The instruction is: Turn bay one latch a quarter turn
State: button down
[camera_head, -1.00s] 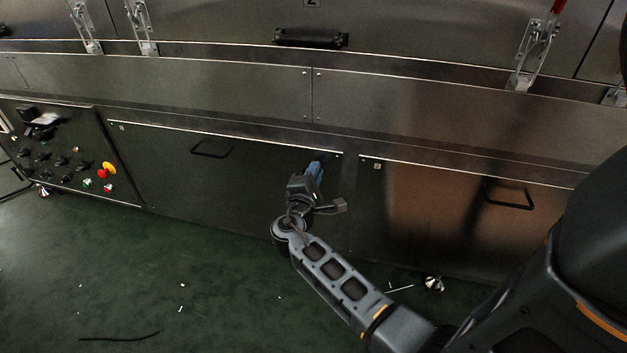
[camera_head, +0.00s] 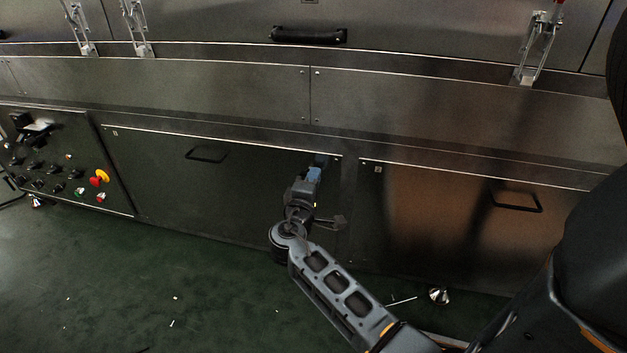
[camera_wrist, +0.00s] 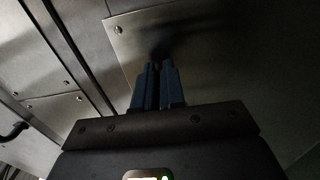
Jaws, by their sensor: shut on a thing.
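My gripper (camera_head: 315,173) reaches up to the top right corner of the left lower panel (camera_head: 190,185), the one with a small plate mark at its top left. In the wrist view, the two blue fingers (camera_wrist: 158,85) are close together against the metal panel (camera_wrist: 210,50), shut on a small dark thing (camera_wrist: 162,54) at their tips. That thing is in the latch's likely place, but it is mostly hidden by the fingers and shadow, so its shape and turn angle cannot be told.
The panel's black handle (camera_head: 206,155) is left of my gripper. A right lower panel (camera_head: 430,225) has its own handle (camera_head: 516,202). A control panel with a red and yellow button (camera_head: 99,178) stands at far left. Toggle clamps (camera_head: 540,45) line the upper ledge. The green floor is mostly clear.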

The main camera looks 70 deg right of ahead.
jog(key=c, duration=1.2)
grip_release()
jog(key=a, duration=0.2)
jog(key=a+p, duration=0.1)
jog(key=a, duration=0.2)
jog(key=a+p, duration=0.1)
jog(key=a, duration=0.1)
jog(key=shift+s+a, duration=0.3)
jog(key=shift+a, duration=0.1)
jog(key=shift+f, duration=0.1)
